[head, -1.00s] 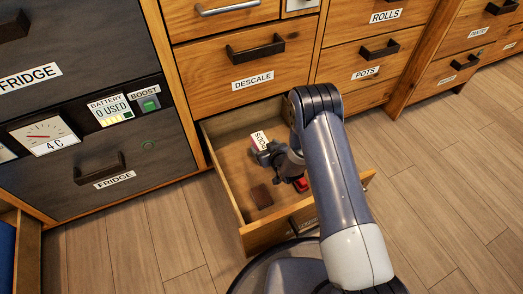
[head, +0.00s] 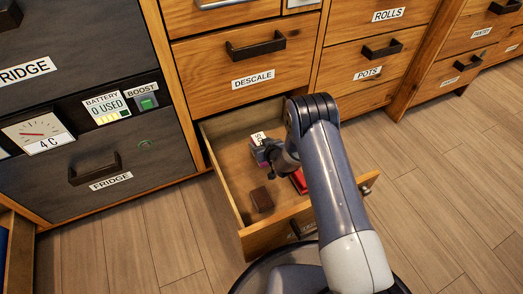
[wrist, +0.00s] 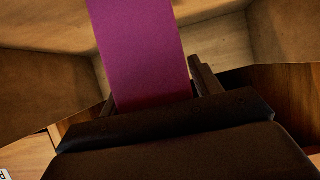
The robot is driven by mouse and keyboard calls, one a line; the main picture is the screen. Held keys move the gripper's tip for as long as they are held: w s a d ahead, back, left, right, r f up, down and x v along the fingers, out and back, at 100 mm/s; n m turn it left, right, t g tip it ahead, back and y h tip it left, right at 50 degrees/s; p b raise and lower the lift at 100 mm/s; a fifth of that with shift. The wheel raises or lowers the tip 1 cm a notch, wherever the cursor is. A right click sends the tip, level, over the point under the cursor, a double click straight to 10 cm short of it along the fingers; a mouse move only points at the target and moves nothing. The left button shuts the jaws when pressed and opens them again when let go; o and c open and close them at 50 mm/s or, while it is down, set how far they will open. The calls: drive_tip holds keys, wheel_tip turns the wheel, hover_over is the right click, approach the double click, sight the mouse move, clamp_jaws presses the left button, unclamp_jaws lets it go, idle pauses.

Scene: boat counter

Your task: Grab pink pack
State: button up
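The pink pack (wrist: 140,55) looks magenta and stands up between the fingers of my gripper (wrist: 155,90) in the wrist view. The fingers lie close along both of its sides, so my gripper is shut on it. In the head view, a small purple-pink part of the pack (head: 261,155) shows at the end of my gripper (head: 268,151), over the open drawer. My arm and gripper hide the rest of it.
The open drawer (head: 226,190) also holds a dark brown block (head: 262,200), a red item (head: 298,181) and a white-labelled item (head: 257,138) partly behind my gripper. The closed DESCALE drawer (head: 280,75) is above. The wooden floor (head: 150,240) at left is clear.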

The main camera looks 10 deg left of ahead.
drive_tip(key=c, duration=0.7)
drive_tip(key=shift+o, duration=0.2)
